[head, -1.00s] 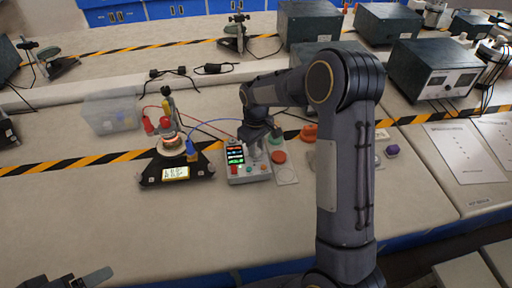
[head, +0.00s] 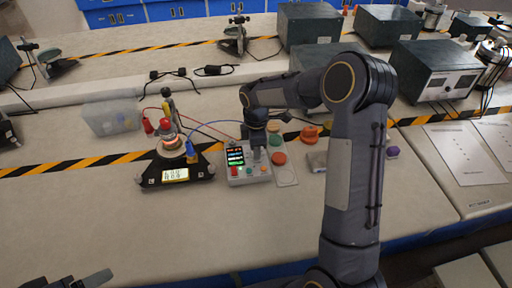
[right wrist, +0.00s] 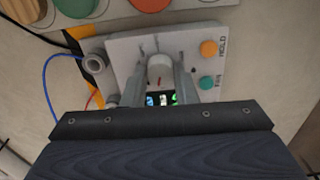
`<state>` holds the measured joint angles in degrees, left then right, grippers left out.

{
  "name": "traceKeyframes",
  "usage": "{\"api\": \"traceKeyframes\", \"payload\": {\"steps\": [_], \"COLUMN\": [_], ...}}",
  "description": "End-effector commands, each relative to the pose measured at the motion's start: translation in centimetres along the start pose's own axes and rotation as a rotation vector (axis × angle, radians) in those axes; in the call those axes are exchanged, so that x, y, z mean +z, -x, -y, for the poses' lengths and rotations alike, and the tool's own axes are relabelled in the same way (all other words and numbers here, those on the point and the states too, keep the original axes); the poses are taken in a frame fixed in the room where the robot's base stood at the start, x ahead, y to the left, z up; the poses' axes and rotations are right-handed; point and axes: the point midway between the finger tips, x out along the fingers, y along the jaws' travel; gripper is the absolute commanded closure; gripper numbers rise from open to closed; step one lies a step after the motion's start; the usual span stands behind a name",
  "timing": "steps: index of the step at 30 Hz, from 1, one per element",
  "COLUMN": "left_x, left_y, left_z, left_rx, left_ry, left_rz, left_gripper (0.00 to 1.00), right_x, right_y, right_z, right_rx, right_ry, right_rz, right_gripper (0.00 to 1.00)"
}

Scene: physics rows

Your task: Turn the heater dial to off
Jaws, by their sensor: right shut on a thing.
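The heater control box (head: 247,172) is a light grey unit on the bench with a dark lit display, a red button and small coloured buttons. In the right wrist view its face (right wrist: 206,45) shows an orange button marked HOLD and a teal button below it. The white dial (right wrist: 160,66) sits between the fingers of my right gripper (right wrist: 160,80), which is shut on it from both sides. In the head view the right gripper (head: 256,156) stands over the box and hides the dial. My left gripper (head: 70,282) shows only partly at the bottom left edge.
A black-based apparatus (head: 175,172) with a small display stands left of the box, joined by red and blue wires. A board with coloured discs (head: 285,172) lies close on the right. A clear bin (head: 112,116) stands back left. The front bench is clear.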

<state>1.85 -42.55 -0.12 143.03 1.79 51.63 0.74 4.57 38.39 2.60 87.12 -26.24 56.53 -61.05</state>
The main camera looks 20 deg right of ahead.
Motion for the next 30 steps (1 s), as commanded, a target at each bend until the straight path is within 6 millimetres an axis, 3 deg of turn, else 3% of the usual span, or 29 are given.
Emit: {"api": "traceKeyframes", "payload": {"steps": [12, 30], "left_x": [-0.13, -0.14], "left_y": [0.27, 0.29], "left_z": [-0.12, -0.13], "left_rx": [0.000, 0.000], "left_ry": [0.000, 0.000], "left_rz": [0.000, 0.000], "left_gripper": [0.30, 0.30], "right_x": [-0.01, 0.01], "right_y": [0.10, 0.08], "right_z": [-0.06, -0.08], "right_rx": [0.002, 0.003], "right_ry": [0.209, 0.246], "right_rz": [-0.001, 0.000], "right_gripper": [0.97, 0.97]}}
